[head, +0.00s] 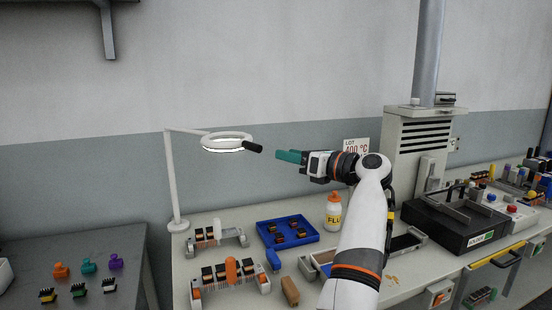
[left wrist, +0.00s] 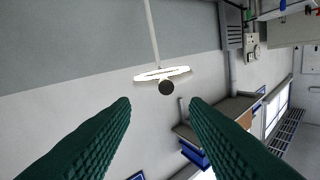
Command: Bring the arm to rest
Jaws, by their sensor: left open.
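My white left arm rises from the bottom of the head view and bends left above the workbench (head: 215,269). Its gripper (head: 290,156) is held in the air, its green fingers pointing left toward the ring lamp (head: 228,142). In the left wrist view the two ribbed fingers (left wrist: 160,112) stand wide apart with nothing between them. The lamp (left wrist: 162,74) shows beyond the fingers, apart from them. My right gripper is in neither view.
A black device (head: 466,225) and a vented grey cabinet (head: 418,150) stand to the right. The air above the left table (head: 75,235) is free.

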